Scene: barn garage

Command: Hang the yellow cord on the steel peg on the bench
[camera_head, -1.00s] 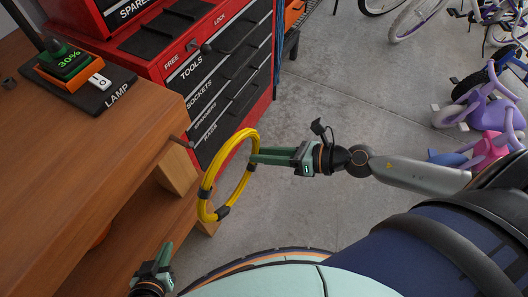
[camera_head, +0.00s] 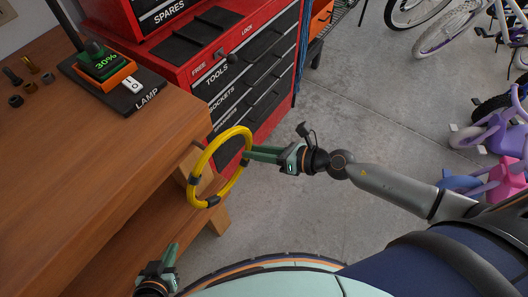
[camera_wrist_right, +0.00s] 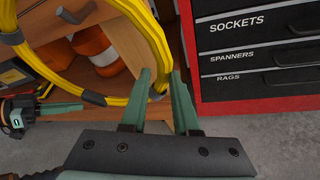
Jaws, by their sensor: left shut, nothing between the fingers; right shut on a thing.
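The yellow cord (camera_head: 235,133) is a coiled ring with dark bands, held upright in front of the bench (camera_head: 90,165) at its right corner. My right gripper (camera_head: 247,155) is shut on the ring's right side. In the right wrist view the cord (camera_wrist_right: 150,35) runs up from between the fingertips (camera_wrist_right: 159,88). A grey metal piece, apparently the steel peg (camera_wrist_right: 76,13), shows within the ring's outline there; I cannot tell whether it passes through the ring. My left gripper (camera_head: 171,256) is shut and empty, low in front of the bench.
A red tool cabinet (camera_head: 190,60) with black drawers stands beside the bench. A lamp base (camera_head: 120,93) and small metal parts (camera_head: 30,75) are on the bench top. Orange items (camera_wrist_right: 95,45) sit on the lower shelf.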

